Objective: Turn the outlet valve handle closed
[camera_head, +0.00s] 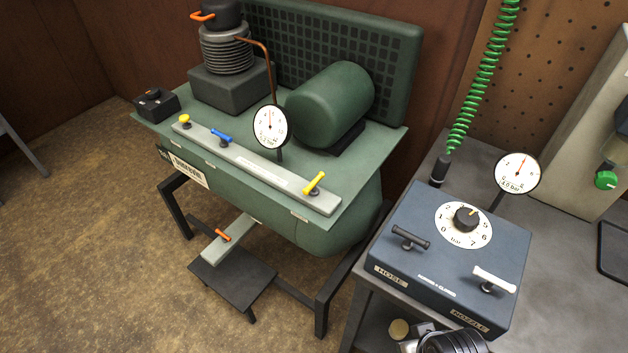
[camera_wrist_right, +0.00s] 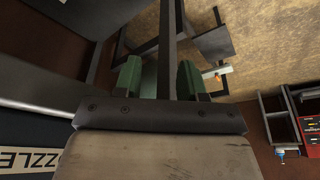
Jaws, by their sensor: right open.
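A green compressor (camera_head: 240,168) carries a rail (camera_head: 262,173) with a yellow handle (camera_head: 184,119), a blue handle (camera_head: 221,135) and a second yellow handle (camera_head: 315,183). An orange handle (camera_head: 222,235) sits lower, under the tank. A blue-grey box (camera_head: 450,262) has a dark handle (camera_head: 410,238) above its HOSE label and a white handle (camera_head: 495,279) above its NOZZLE label. I cannot tell which handle is the outlet valve's. My right gripper (camera_wrist_right: 158,78) is open and empty in the right wrist view, apart from any handle. Neither gripper shows in the head view.
A gauge (camera_head: 270,127) stands behind the rail and another gauge (camera_head: 517,173) behind the box. A green coiled hose (camera_head: 482,75) hangs over the grey bench (camera_head: 560,240). A dark step (camera_head: 232,277) stands below the tank. Brown floor (camera_head: 90,240) at left is clear.

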